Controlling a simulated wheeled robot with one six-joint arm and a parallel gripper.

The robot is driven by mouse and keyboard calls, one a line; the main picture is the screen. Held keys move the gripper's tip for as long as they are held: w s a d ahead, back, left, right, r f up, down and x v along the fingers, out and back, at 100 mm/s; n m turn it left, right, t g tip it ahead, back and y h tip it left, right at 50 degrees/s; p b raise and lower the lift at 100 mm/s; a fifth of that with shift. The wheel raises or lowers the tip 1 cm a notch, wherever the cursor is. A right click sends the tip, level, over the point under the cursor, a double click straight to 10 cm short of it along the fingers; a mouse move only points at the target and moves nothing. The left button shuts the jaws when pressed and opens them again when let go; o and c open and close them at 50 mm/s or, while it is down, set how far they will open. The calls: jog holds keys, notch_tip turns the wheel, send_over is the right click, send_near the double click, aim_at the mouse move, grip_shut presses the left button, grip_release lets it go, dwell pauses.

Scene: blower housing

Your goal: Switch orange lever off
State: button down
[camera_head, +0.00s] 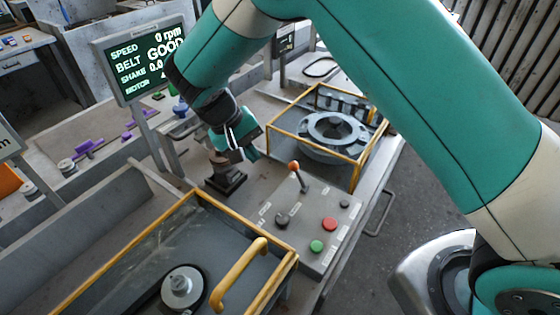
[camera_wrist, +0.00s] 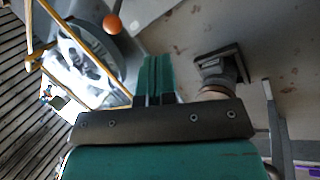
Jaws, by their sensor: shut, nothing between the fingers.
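The orange-tipped lever (camera_head: 299,177) rises from the grey control panel (camera_head: 318,222), its orange knob tilted toward the upper left in the head view. The orange knob also shows in the wrist view (camera_wrist: 112,24), ahead and to the left of the fingers. My gripper (camera_head: 240,152) is behind and to the left of the lever, above the bench, apart from it. Its teal fingers (camera_wrist: 154,80) are shut together and empty in the wrist view. The lever's lower shaft is hidden in the wrist view.
Red (camera_head: 329,224) and green (camera_head: 316,246) buttons and a black knob (camera_head: 282,220) sit on the panel. A dark block (camera_head: 226,180) stands just below my gripper. Yellow-framed guards enclose the blower housing (camera_head: 333,132) and a pulley (camera_head: 180,285). A screen (camera_head: 140,58) reads 0 rpm.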

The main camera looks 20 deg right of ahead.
aim_at(299, 176)
jog(key=shift+s+d+f+p, duration=0.2)
jog(key=shift+d+f+p, duration=0.5)
jog(key=shift+d, duration=0.35)
jog(key=shift+s+d+f+p, duration=0.25)
jog(key=shift+d+f+p, duration=0.3)
jog(key=shift+d+f, duration=0.4)
jog(key=shift+s+d+f+p, duration=0.2)
jog(key=shift+d+f+p, duration=0.45)
jog(key=shift+d, duration=0.45)
jog(key=shift+s, duration=0.1)
